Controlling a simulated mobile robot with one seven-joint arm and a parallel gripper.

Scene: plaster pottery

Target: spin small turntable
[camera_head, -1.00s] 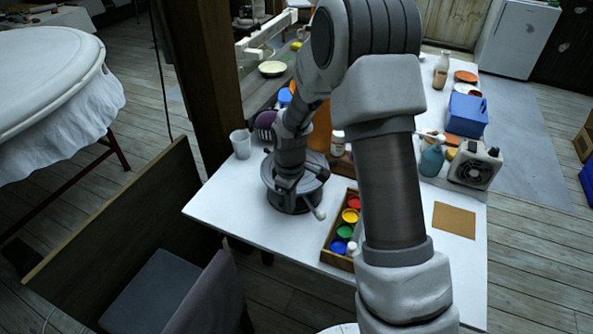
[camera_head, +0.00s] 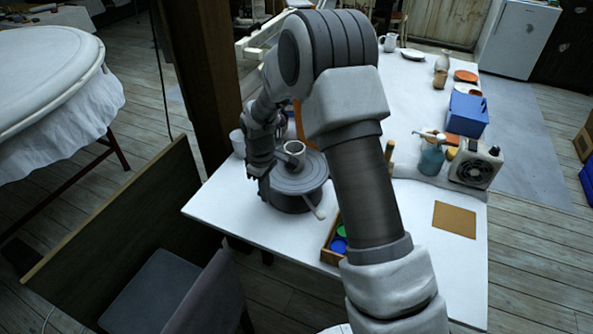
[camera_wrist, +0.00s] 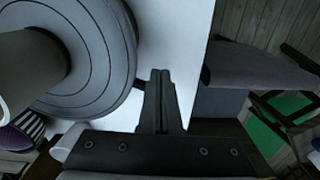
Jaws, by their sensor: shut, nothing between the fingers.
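The small turntable (camera_head: 312,178) is a grey round disc on a thick base at the front left of the white table. A light mug (camera_head: 294,152) stands on it, and a light-tipped rod (camera_head: 320,213) sticks out at its front. In the wrist view the turntable (camera_wrist: 108,62) fills the upper left with its ringed top, and the mug (camera_wrist: 28,66) is cut off by the frame edge. My gripper (camera_wrist: 160,76) is shut and empty, just beside the turntable's rim. Whether it touches the rim I cannot tell. In the head view the fingers are at the turntable's left side.
A wooden paint tray (camera_head: 333,243) lies right of the turntable, partly behind my arm. A cup (camera_head: 237,142) stands close behind my wrist at the left. A wooden post (camera_head: 203,85) rises beside the table. A chair (camera_head: 190,290) stands in front.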

